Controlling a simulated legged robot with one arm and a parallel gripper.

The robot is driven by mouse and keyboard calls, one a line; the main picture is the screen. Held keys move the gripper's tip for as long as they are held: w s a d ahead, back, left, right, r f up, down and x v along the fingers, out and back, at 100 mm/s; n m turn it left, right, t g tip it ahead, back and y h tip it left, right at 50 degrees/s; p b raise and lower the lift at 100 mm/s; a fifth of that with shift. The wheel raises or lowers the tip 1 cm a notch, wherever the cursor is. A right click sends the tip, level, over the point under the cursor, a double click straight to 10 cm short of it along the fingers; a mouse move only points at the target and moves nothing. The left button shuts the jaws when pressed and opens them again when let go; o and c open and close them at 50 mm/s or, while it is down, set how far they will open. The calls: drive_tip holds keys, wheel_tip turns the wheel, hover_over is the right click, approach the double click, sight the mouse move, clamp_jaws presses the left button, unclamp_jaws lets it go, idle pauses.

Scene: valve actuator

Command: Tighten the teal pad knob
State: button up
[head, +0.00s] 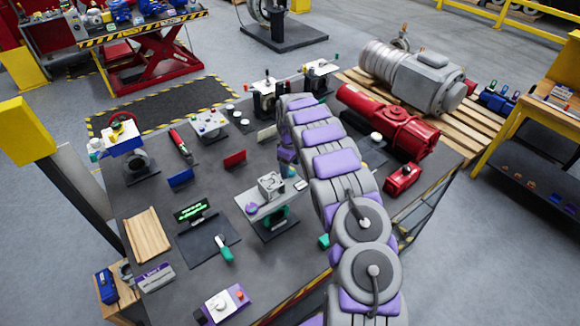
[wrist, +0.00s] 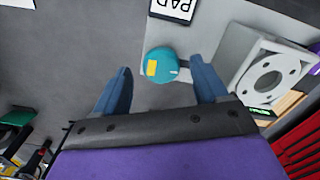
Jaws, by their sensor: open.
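The teal pad knob (wrist: 159,66) is round, with a yellow mark on its left part. It shows in the wrist view at the edge of a light grey plate, below a white label reading PAD (wrist: 174,10). My gripper (wrist: 162,68) is open, with one blue finger at each side of the knob in the picture. The right finger looks nearer to it than the left.
A grey bored block (wrist: 271,77) stands close right of the knob in the wrist view. In the head view a purple knob (head: 251,208) and a dark panel with green text (head: 192,209) lie left of my arm. A red machine (head: 388,122) lies to its right.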

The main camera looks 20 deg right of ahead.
drive_tip(key=shift+f, duration=0.65)
drive_tip(key=shift+c, duration=0.3)
drive_tip(key=c, duration=1)
